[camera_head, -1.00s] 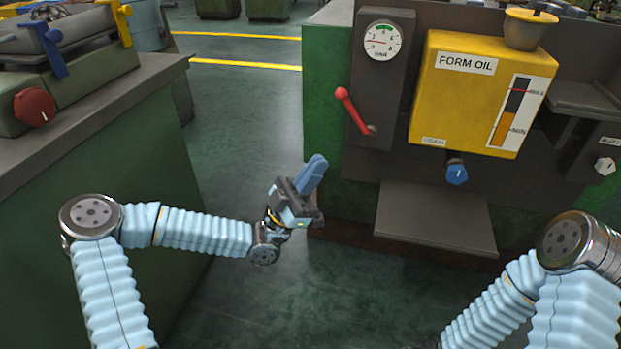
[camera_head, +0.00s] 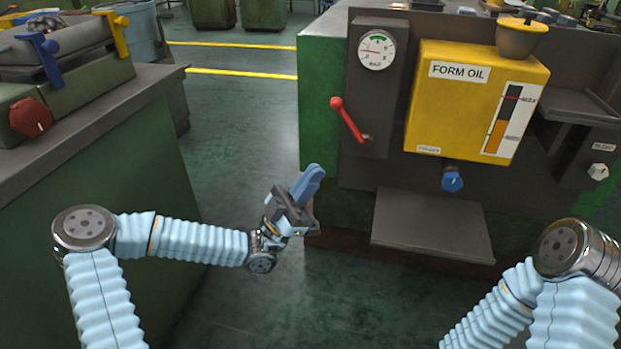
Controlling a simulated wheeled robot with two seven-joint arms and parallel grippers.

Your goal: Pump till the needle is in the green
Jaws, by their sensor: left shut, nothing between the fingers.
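The round white gauge (camera_head: 377,50) is at the top of a dark panel. Its green band is along the top of the dial, and the thin red needle points left, outside the green. Below it the red pump lever (camera_head: 348,119) slants from its pivot at lower right up to a red knob at upper left. My left gripper (camera_head: 313,176) is shut and empty, pointing up, below and left of the lever and apart from it. My right arm shows at the lower right, but its gripper is out of view.
A yellow FORM OIL tank (camera_head: 470,105) with a level strip and a blue valve knob (camera_head: 453,180) is right of the lever. A grey plate (camera_head: 432,225) juts out below. A green bench (camera_head: 110,190) stands at left. Open floor lies between.

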